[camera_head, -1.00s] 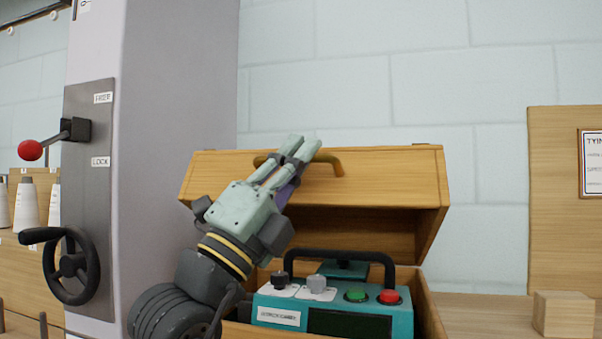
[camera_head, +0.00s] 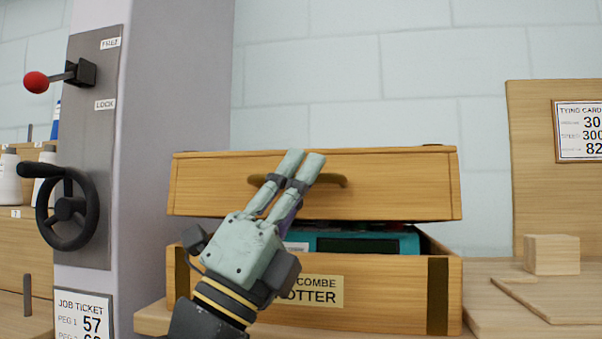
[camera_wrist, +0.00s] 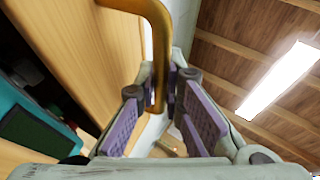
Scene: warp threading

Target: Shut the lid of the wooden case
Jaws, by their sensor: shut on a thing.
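The wooden case (camera_head: 205,295) stands on the bench with its lid (camera_head: 400,190) tilted partly down, a gap still showing between lid and case. A brass handle (camera_head: 335,181) is on the lid's front. My gripper (camera_head: 302,158) is at the lid's front, its fingers shut on the handle. In the wrist view my gripper (camera_wrist: 165,90) has the handle (camera_wrist: 157,40) between its purple pads. A teal device (camera_head: 365,242) sits inside the case; its upper part is hidden by the lid. My gripper covers part of the case's front label.
A grey column with a red-knobbed lever (camera_head: 38,82) and a black handwheel (camera_head: 68,208) stands left of the case. A wooden block (camera_head: 552,254) and a flat board (camera_head: 560,296) lie on the bench at right.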

